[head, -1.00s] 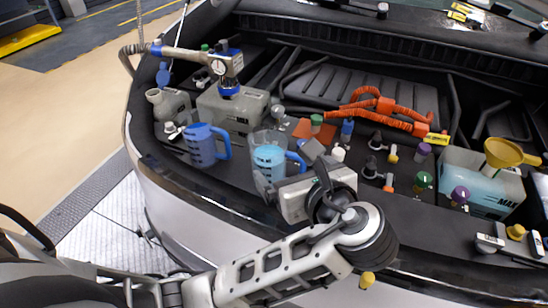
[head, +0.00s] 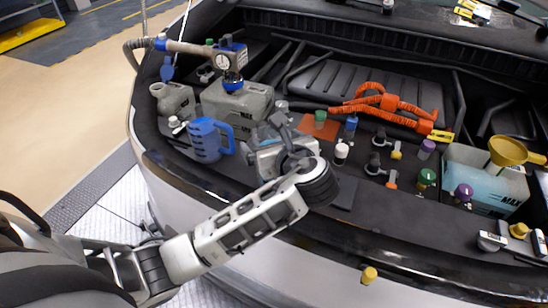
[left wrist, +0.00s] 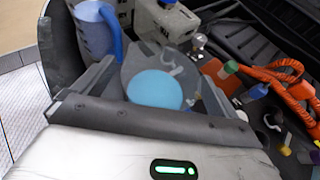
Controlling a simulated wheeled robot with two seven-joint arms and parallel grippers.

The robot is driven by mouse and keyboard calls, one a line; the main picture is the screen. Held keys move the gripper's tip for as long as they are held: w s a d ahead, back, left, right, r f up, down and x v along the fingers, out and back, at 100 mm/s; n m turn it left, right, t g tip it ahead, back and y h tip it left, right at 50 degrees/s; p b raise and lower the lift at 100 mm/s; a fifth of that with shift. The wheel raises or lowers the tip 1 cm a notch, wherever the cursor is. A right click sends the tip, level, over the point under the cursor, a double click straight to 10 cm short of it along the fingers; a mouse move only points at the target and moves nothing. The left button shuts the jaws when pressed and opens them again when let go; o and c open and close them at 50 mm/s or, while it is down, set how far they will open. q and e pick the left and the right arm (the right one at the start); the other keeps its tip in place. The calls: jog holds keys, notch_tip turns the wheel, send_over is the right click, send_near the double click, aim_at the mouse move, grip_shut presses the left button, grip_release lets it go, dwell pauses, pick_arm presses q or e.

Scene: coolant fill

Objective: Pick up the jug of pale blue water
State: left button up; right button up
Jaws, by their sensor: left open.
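The jug of pale blue water (left wrist: 155,90) is a clear jug, seen from above in the left wrist view, with a round pale blue surface inside. It stands between the two fingers of my left gripper (head: 266,143), which is open around it. I cannot tell whether either finger touches its wall. In the head view the gripper and wrist hide most of this jug. My right gripper is not in view.
A solid blue jug (head: 207,140) stands just left of my left gripper. A grey reservoir (head: 238,106) is behind it. Orange hoses (head: 385,105) and several small coloured caps lie to the right. A tank (head: 480,183) with a yellow funnel (head: 510,152) stands at far right.

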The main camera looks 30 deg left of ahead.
pick_arm(q)
jog(key=c, duration=1.4)
jog(key=shift+r, duration=0.1)
jog(key=shift+c, duration=0.2)
jog(key=shift+r, duration=0.65)
jog(key=s+d+r, duration=0.5)
jog(key=d+r, duration=0.6)
jog(key=d, duration=0.2)
jog(key=shift+r, duration=0.3)
